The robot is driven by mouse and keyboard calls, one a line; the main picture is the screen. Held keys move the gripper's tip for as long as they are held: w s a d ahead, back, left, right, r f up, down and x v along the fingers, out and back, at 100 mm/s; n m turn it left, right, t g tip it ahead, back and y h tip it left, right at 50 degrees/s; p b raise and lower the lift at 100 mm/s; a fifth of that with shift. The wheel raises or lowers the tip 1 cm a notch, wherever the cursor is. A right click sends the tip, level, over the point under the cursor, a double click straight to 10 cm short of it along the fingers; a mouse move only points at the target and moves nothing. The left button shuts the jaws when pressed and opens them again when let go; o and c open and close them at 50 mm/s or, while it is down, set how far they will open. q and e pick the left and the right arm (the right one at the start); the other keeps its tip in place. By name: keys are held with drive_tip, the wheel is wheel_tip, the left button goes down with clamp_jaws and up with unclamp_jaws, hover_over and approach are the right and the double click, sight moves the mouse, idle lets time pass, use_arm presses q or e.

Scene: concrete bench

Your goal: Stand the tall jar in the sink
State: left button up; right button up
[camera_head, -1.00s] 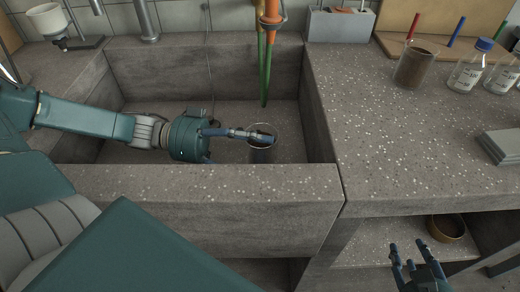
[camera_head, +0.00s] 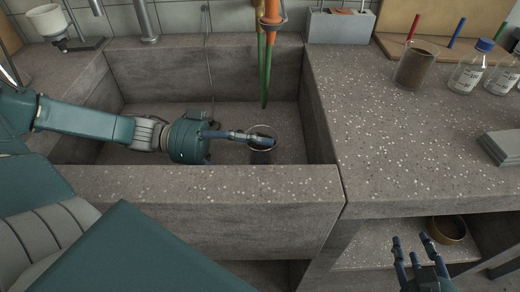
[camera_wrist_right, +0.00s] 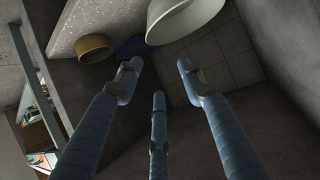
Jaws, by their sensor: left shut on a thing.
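The tall jar (camera_head: 262,157) is a dark, round-rimmed vessel inside the sink (camera_head: 215,42), near its front wall and right of its middle. It looks upright; its lower part is hidden behind the front wall, so I cannot tell whether it touches the sink floor. My left gripper (camera_head: 262,140) reaches in from the left and is shut on the jar at its rim. My right gripper (camera_head: 415,250) is low at the front right, by the lower shelf, with its fingers spread and empty. Its fingers also show apart in the right wrist view (camera_wrist_right: 158,75).
Orange and green hoses (camera_head: 265,60) hang into the sink behind the jar. A brown-filled beaker (camera_head: 415,67) and blue-capped bottle (camera_head: 470,66) stand on the right counter (camera_head: 400,140), near grey slabs (camera_head: 503,147). A brown bowl (camera_head: 448,229) sits on the shelf below.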

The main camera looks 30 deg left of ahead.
use_arm(q)
drive_tip(key=shift+f, duration=0.2)
drive_tip(key=shift+s+f+b, duration=0.1)
drive_tip(key=shift+f+b, duration=0.15)
drive_tip(key=shift+b, duration=0.15)
use_arm(e)
drive_tip(key=shift+w+a+r+t+y, duration=0.1)
drive_tip(key=shift+w+a+r+t, duration=0.2)
drive_tip(key=shift+r, duration=0.45)
drive_tip(key=shift+w+a+r+t+y, duration=0.1)
drive_tip(key=shift+w+r+t, duration=0.35)
drive_tip(key=shift+r, duration=0.3)
drive_tip(key=shift+w+a+r+t+y, duration=0.1)
drive_tip(key=shift+w+a+r+t, duration=0.2)
drive_tip(key=shift+r, duration=0.45)
drive_tip(key=shift+w+d+r, duration=0.1)
use_arm(q)
drive_tip(key=o, duration=1.4)
drive_tip(key=shift+f, duration=0.1)
drive_tip(key=shift+s, duration=0.1)
use_arm(e)
drive_tip(key=shift+f, duration=0.2)
